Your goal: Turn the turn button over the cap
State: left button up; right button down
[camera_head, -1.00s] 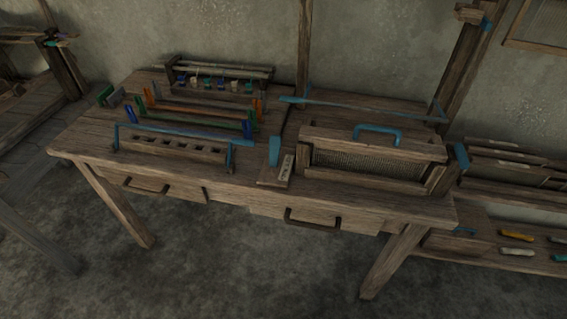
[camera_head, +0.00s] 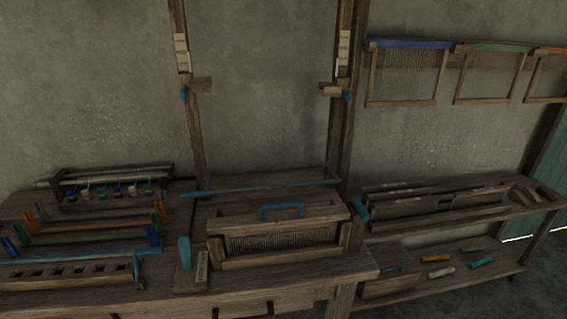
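A wooden loom frame with a fine mesh reed (camera_head: 280,240) stands on the table right of centre. A wooden top bar with a blue handle (camera_head: 282,210) lies over the reed; it looks like the cap. A blue upright piece (camera_head: 184,252) stands at the frame's left and another blue piece (camera_head: 361,208) at its right. Small blue pieces also sit by wooden blocks on the left post (camera_head: 184,93) and right post (camera_head: 346,95). I cannot tell which blue piece is the turn button. Neither gripper is in view.
Racks with coloured ends (camera_head: 95,228) fill the table's left side. A slotted rack (camera_head: 68,272) lies at its front left. A shelf unit (camera_head: 440,220) with coloured handles stands at the right. Framed reeds (camera_head: 407,75) hang on the wall.

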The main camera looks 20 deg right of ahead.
aim_at(363, 211)
jog(key=z, duration=1.3)
